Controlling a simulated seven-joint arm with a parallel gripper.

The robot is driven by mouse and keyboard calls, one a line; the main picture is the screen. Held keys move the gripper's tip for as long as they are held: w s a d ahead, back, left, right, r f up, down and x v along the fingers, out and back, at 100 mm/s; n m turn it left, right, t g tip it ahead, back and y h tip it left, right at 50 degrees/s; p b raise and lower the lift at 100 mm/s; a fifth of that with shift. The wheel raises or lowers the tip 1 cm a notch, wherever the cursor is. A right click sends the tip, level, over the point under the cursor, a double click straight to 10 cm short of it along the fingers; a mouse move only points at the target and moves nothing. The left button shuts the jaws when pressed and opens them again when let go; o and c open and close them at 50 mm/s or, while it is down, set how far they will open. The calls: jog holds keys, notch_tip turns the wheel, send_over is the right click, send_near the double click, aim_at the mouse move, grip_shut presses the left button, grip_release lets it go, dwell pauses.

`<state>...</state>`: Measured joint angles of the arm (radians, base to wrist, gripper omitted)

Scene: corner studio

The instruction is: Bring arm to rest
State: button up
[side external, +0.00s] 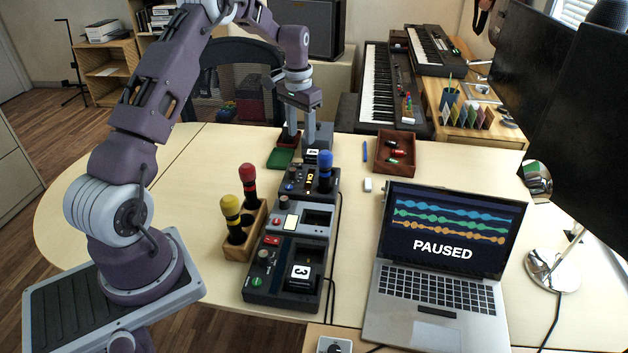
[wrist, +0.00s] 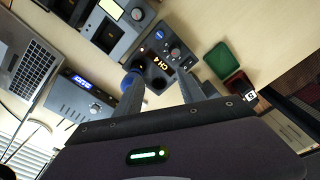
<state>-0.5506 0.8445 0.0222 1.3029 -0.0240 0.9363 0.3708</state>
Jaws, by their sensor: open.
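My gripper (side external: 303,132) hangs at the far end of the table, above and behind the small dark mixer box (side external: 322,188). Its two fingers are apart with nothing between them; in the wrist view, the open fingers (wrist: 160,90) also show empty. The dark box lies beyond them in that view, its lit display reading CH4. A blue-topped microphone (side external: 325,172) stands upright at the box; its blue top (wrist: 106,84) is partly hidden by a finger in the wrist view. A green tray (side external: 281,158) lies beside the gripper.
Red (side external: 248,173) and yellow (side external: 231,205) microphones stand in a wooden holder. A laptop (side external: 435,260) reads PAUSED. A brown tray (side external: 397,148) holds small items. The table's left side is clear.

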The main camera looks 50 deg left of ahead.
jog(key=s+d+r+t, duration=0.1)
jog(key=s+d+r, duration=0.2)
jog(key=d+r, duration=0.3)
jog(key=s+d+r+m, duration=0.1)
jog(key=s+d+r, duration=0.2)
jog(key=d+r, duration=0.25)
jog(key=s+d+r+t, duration=0.1)
jog(key=s+d+r, duration=0.35)
jog(key=r, duration=0.25)
jog(key=s+d+t, duration=0.1)
jog(key=s+d, duration=0.4)
jog(key=s, duration=0.5)
jog(key=s+d+m+t, duration=0.1)
jog(key=s+d+t, duration=0.1)
jog(key=s+d, duration=0.4)
jog(key=s, duration=0.4)
jog(key=shift+d+f, duration=0.15)
jog(key=shift+d, duration=0.05)
